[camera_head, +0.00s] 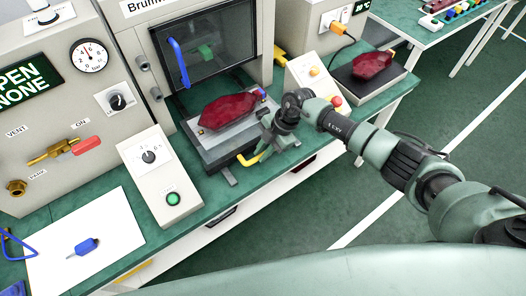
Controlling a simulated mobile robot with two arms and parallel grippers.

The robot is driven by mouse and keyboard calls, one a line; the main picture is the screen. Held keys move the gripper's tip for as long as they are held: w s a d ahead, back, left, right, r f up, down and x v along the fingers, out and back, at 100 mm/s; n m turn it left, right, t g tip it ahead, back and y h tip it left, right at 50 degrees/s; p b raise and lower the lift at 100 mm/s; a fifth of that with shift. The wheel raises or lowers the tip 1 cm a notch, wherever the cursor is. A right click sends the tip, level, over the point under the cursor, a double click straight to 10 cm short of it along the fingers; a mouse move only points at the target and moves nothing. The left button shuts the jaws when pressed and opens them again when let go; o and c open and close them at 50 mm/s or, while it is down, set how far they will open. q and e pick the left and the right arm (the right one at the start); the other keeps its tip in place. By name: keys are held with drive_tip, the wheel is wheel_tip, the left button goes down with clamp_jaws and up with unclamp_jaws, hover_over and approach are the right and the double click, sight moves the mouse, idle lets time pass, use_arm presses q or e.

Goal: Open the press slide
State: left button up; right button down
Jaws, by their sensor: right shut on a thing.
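The press slide (228,143) is a grey plate on a dark base in front of the press's dark window. A red tail lamp lens (225,110) lies on it. A yellow handle (249,159) sticks out at the slide's front right. My right gripper (264,147) is at this handle and shut on it; the fingers are partly hidden by the gripper's own body. The press (210,45) has a blue bar handle (179,63) on its window. My left gripper is not in view.
A control box (160,178) with a dial and green button stands left of the slide. A second red lens (372,66) lies on a dark stand at right. A white sheet with a blue tool (84,246) lies at lower left. Open floor lies right of the bench.

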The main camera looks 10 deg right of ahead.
drive_tip(key=shift+w+r, duration=0.1)
drive_tip(key=shift+w, duration=0.05)
drive_tip(key=c, duration=1.4)
unclamp_jaws()
drive_tip(key=shift+o, duration=0.2)
drive_tip(key=b+v, duration=0.1)
drive_tip(key=v, duration=0.6)
drive_tip(key=shift+r, duration=0.4)
drive_tip(key=shift+d, duration=0.1)
